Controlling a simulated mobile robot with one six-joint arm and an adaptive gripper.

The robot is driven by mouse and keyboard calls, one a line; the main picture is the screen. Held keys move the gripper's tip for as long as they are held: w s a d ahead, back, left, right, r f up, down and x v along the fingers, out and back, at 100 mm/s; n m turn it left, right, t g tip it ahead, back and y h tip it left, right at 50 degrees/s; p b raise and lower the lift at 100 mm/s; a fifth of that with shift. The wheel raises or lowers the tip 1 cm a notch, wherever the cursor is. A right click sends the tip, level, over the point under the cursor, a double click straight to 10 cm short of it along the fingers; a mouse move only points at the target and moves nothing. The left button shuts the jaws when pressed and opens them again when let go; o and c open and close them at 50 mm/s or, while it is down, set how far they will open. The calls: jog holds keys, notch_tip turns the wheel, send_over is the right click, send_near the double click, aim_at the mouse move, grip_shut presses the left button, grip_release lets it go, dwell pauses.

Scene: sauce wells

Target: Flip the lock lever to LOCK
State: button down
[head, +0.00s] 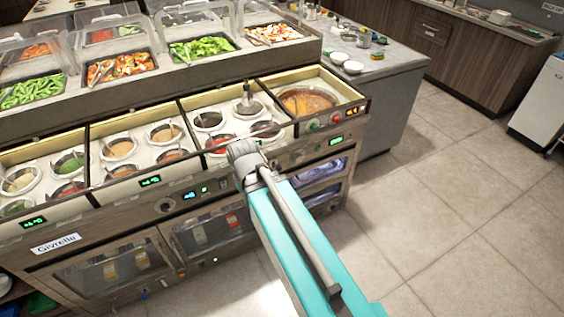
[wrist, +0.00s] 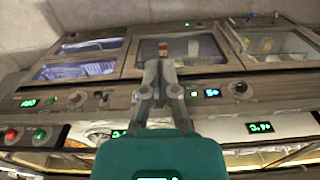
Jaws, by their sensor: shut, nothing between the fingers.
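My gripper (head: 243,155) is in front of the sauce counter's front edge in the head view, near the dark and red sauce wells. In the wrist view my gripper (wrist: 158,66) is shut and empty, its fingertips together over the counter's front panel and the glass door behind it. I cannot make out a lock lever or a LOCK marking for certain in either view. My gripper and arm hide part of the panel. I cannot tell whether the fingertips touch anything.
The front panel carries a round knob (head: 165,205), which also shows in the wrist view (wrist: 240,90), and a lit green display (head: 336,141). Glass doors (head: 205,232) are below. A soup pot (head: 307,101) sits at the right end. The tiled floor (head: 470,220) at right is clear.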

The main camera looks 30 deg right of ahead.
jog(key=w+d+f+t+y+b, duration=0.1)
jog(key=w+d+f+t+b, duration=0.1)
jog(key=w+d, duration=0.8)
jog(key=w+d+f+t+b, duration=0.2)
jog(key=w+d+t+b, duration=0.3)
jog(key=w+d, duration=0.5)
jog(key=d+b, duration=0.1)
jog(key=d, duration=0.4)
jog(key=shift+d+f+m+y, duration=0.15)
jog(key=shift+f+m+y, duration=0.15)
jog(key=shift+y, duration=0.1)
jog(key=shift+w+f, duration=0.1)
jog(key=shift+w, duration=0.05)
jog(key=b, duration=0.8)
send_over(277, 167)
jog(key=d, duration=0.3)
jog(key=f, duration=0.8)
jog(key=shift+w+a, duration=0.2)
jog(key=shift+w+f+b, duration=0.1)
jog(key=shift+f+b, duration=0.2)
jog(key=shift+b, duration=0.05)
jog(key=shift+s+a+f+b, duration=0.2)
jog(key=shift+f+b, duration=0.6)
jog(key=shift+s+a+f+b, duration=0.2)
jog(key=shift+f+b, duration=0.6)
